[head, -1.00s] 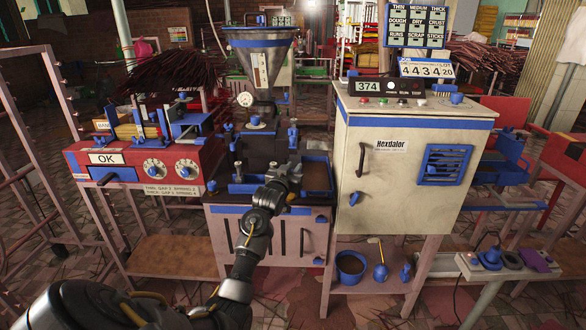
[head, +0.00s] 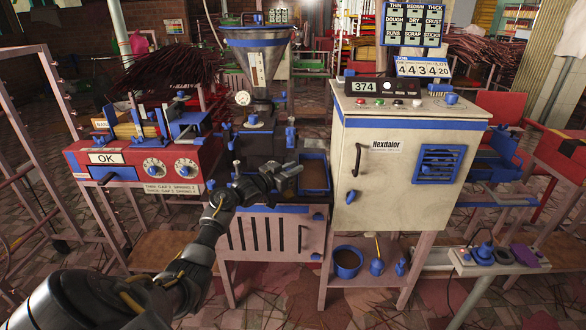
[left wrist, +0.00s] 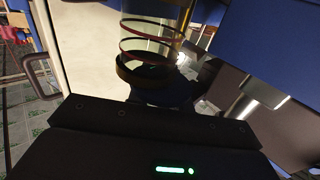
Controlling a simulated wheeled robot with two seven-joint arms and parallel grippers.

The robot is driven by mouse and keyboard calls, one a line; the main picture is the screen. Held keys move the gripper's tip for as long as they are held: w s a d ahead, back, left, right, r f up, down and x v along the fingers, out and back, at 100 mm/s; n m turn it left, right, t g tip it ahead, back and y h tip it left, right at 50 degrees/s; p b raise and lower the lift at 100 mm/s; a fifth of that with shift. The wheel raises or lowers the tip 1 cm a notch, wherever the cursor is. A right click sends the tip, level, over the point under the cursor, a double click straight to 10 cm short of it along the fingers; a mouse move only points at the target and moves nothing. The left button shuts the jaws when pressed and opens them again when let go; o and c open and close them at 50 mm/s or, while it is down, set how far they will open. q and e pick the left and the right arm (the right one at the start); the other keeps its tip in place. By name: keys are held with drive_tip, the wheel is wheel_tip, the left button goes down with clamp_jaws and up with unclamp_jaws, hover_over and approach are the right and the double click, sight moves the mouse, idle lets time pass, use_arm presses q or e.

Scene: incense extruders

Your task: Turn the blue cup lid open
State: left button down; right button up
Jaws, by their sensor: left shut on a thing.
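My left gripper (head: 288,172) is over the front of the dark extruder bench, left of the white Hexdalor cabinet. Its fingers are closed and point right; what lies between them is too small and dark to make out in the head view. I cannot tell which blue part is the cup lid. My right gripper is not in view.
The white Hexdalor cabinet (head: 400,165) stands right of the gripper. A brown-filled blue tray (head: 314,174) lies right beside it. A red machine marked OK (head: 135,165) is at left. A blue tub (head: 347,262) stands on the low shelf.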

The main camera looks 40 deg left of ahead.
use_arm(q)
drive_tip(key=c, duration=1.3)
unclamp_jaws()
drive_tip(key=shift+o, duration=0.2)
drive_tip(key=s+a, duration=0.1)
drive_tip(key=s, duration=0.9)
drive_tip(key=shift+s+a+p, duration=0.25)
drive_tip(key=shift+s+p, duration=0.1)
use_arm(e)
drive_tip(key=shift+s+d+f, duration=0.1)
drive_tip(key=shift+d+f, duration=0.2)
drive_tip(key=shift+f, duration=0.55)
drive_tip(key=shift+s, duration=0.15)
